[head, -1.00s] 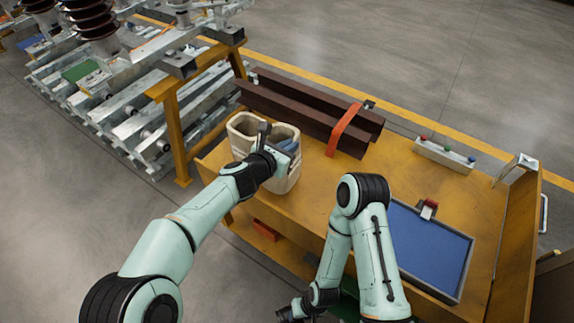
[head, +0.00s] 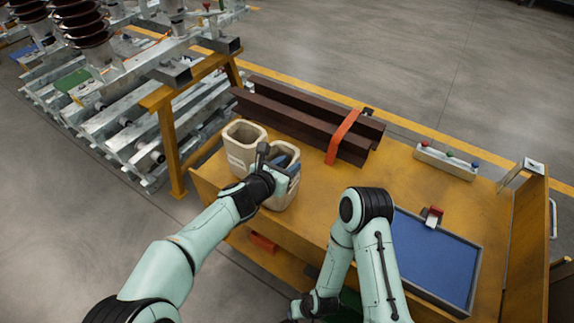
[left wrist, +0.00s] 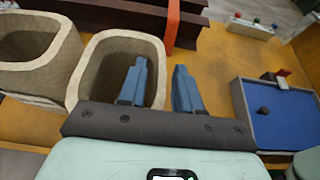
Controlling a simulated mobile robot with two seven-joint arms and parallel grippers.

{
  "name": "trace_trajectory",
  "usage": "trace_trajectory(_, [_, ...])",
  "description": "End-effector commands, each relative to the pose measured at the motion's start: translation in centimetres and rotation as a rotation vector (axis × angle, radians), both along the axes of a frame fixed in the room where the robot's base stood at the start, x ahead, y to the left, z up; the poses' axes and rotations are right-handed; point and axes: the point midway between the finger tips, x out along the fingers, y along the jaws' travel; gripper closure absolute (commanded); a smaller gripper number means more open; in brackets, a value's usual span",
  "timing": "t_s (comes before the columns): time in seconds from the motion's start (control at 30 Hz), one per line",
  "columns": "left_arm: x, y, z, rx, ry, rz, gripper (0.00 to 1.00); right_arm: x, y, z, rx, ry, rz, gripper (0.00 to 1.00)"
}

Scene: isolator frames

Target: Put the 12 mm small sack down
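Two beige open-topped sacks stand side by side on the yellow bench: the left sack (head: 240,158) and the right sack (head: 281,200). I cannot read a size on either. In the left wrist view the left sack (left wrist: 28,80) and right sack (left wrist: 88,58) show their hollow insides. My left gripper (head: 283,160) is at the right sack. Its blue fingers (left wrist: 160,78) straddle that sack's right rim, one over the opening and one outside, with a gap visible between them. My right arm bends down at the bench front; its fingers are not clear.
Dark brown beams (head: 300,118) with an orange strap (head: 343,136) lie behind the sacks. A blue-floored tray (head: 432,262) lies to the right. A pale block with coloured knobs (head: 445,163) is at the back. The bench between them is clear.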

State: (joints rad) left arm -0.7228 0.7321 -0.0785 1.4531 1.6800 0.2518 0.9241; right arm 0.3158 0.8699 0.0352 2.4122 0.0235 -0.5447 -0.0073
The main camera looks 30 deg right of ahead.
Motion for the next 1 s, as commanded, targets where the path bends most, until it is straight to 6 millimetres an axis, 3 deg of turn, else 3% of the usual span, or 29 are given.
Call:
trace_trajectory(0.27, [-0.2,0.5,0.3,-0.001,0.0,0.0,0.67,0.1,0.0,-0.2,-0.001,-0.002,-0.001,0.62])
trace_trajectory(0.7, [-3.7,7.3,3.6,-0.002,-0.002,0.001,0.67,0.9,-0.4,-0.6,-0.011,-0.022,-0.009,0.62])
trace_trajectory(1.0, [-5.1,9.7,4.7,-0.001,0.0,0.0,0.67,0.3,-0.1,-0.2,-0.004,-0.006,-0.003,0.62])
